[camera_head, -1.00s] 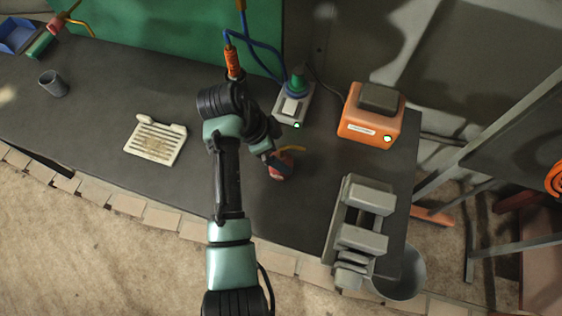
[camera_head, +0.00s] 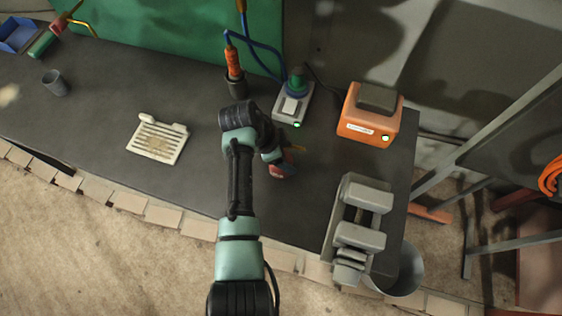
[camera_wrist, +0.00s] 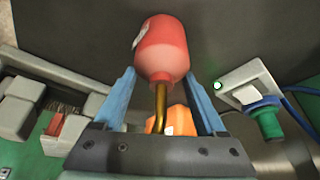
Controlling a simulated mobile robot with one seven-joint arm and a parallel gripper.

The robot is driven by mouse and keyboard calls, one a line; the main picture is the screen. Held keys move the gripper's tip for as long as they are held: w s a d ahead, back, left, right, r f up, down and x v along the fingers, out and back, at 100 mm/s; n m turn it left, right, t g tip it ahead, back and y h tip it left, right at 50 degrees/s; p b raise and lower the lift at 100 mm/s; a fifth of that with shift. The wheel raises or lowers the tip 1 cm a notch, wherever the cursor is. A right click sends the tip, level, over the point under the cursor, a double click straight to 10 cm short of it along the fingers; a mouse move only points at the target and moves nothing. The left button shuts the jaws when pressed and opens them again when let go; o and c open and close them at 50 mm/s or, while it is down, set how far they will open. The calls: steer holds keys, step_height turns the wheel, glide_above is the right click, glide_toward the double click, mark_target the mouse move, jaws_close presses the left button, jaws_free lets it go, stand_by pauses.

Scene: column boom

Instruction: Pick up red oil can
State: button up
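The red oil can (camera_head: 277,171) is on the dark bench, partly hidden by my arm in the head view. In the wrist view the red oil can (camera_wrist: 163,45) shows its rounded red body, a pale label and a brass spout pointing back between my fingers. My gripper (camera_wrist: 161,75) has its two blue fingers spread, one on each side of the can's lower end as seen there. A narrow gap seems to show at the left finger; contact on the right is unclear. In the head view my gripper (camera_head: 272,157) is right at the can, its fingers mostly hidden.
A grey device with a green knob (camera_head: 293,105) and an orange box (camera_head: 370,118) stand behind the can. A grey vise (camera_head: 360,225) is at the right front. A cream slotted tray (camera_head: 158,140) and a grey cup (camera_head: 55,82) lie left. The bench between tray and arm is clear.

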jaws_close()
steer(key=shift+r, duration=0.1)
